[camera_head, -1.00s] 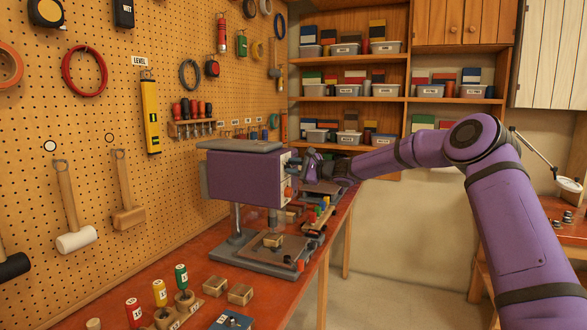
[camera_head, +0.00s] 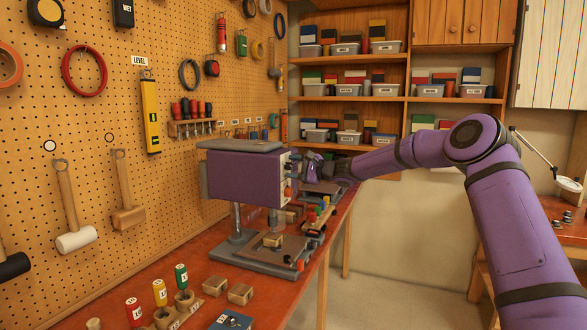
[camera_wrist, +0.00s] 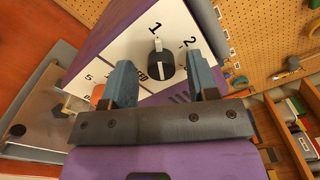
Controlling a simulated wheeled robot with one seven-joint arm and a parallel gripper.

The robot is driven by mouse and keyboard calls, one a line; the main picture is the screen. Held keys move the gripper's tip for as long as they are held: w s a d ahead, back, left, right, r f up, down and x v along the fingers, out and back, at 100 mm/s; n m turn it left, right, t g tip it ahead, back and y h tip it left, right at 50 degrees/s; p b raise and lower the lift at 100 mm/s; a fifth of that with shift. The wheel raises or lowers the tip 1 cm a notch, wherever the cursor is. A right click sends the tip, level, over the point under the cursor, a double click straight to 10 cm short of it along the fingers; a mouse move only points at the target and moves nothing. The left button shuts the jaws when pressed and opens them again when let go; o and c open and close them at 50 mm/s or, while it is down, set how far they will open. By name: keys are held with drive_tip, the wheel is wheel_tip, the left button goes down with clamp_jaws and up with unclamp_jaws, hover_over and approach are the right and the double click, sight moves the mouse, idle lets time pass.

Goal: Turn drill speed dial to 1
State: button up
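The drill (camera_head: 245,178) is a purple box head on a post, standing on the bench. Its white front panel (camera_head: 292,170) faces right and fills much of the wrist view. The speed dial (camera_wrist: 160,65) is a black knob with a white line, near the printed 1 and 2. In the head view my gripper (camera_head: 313,166) is small, just right of the panel.
An orange button (camera_wrist: 97,94) sits lower left on the panel, partly behind a finger. A wooden block (camera_head: 273,240) lies on the drill's base plate. Bottles and blocks crowd the front of the red bench (camera_head: 190,250). The pegboard (camera_head: 120,90) is behind the drill.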

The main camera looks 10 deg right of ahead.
drive_tip(key=shift+d, duration=0.1)
drive_tip(key=v, duration=1)
drive_tip(key=shift+s+d, duration=0.2)
drive_tip(key=shift+d, duration=0.05)
drive_tip(key=s+a+r+n+g+h, duration=0.1)
drive_tip(key=s+a+n+g+h, duration=0.4)
drive_tip(key=s, duration=0.6)
drive_tip(key=s+a+r+n+g+h, duration=0.15)
drive_tip(key=s+a+n, duration=0.25)
drive_tip(key=s+a, duration=0.6)
drive_tip(key=s+d+n+h, duration=0.1)
drive_tip(key=s+d, duration=0.3)
drive_tip(key=s, duration=0.7)
drive_tip(key=s+d+n+h, duration=0.1)
drive_tip(key=s+d+h, duration=0.3)
drive_tip(key=s, duration=0.8)
drive_tip(key=s+d+n+h, duration=0.1)
drive_tip(key=s+d+h, duration=0.2)
drive_tip(key=s, duration=0.9)
drive_tip(key=d, duration=0.2)
drive_tip(key=shift+d+n+t, duration=0.25)
drive_tip(key=shift+n+t, duration=0.1)
drive_tip(key=shift+n, duration=0.05)
